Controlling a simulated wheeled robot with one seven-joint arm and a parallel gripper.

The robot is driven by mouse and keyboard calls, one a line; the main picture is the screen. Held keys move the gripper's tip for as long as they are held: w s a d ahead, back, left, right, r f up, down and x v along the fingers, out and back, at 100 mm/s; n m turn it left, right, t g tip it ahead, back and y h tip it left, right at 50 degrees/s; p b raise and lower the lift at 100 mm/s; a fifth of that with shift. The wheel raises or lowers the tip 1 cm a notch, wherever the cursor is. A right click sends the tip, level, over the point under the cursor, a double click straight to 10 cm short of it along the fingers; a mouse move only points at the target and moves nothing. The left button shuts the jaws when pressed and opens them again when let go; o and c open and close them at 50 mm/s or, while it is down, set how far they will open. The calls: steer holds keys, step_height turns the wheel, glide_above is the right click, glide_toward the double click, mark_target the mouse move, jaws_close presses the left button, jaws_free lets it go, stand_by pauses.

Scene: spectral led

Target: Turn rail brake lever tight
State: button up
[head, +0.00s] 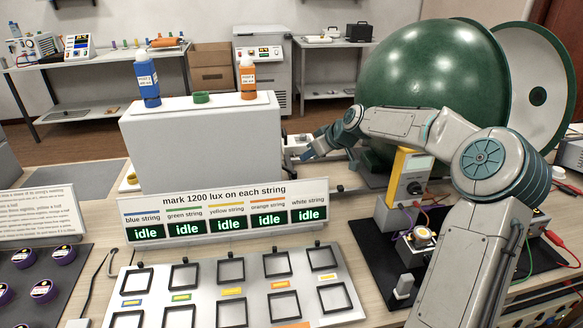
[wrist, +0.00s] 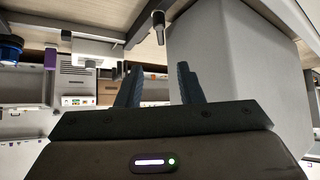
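My gripper (head: 308,148) is beside the right end of the large white box, partly hidden by its own wrist and links. In the wrist view my gripper (wrist: 159,72) has its two dark fingers apart, with nothing between them. A small dark post with a pale tip (wrist: 158,26) shows beyond the fingertips, near the grey box wall; it may be the rail brake lever, but I cannot tell for sure. It appears apart from the fingers. In the head view the lever cannot be made out; a short piece of dark rail (head: 347,190) shows on the table.
A large green sphere (head: 430,80) stands close behind my arm. The string display (head: 228,200) and a lamp panel (head: 225,285) fill the front.

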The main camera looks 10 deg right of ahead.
mark_target(288, 168)
steer(key=x, duration=1.2)
jaws_close()
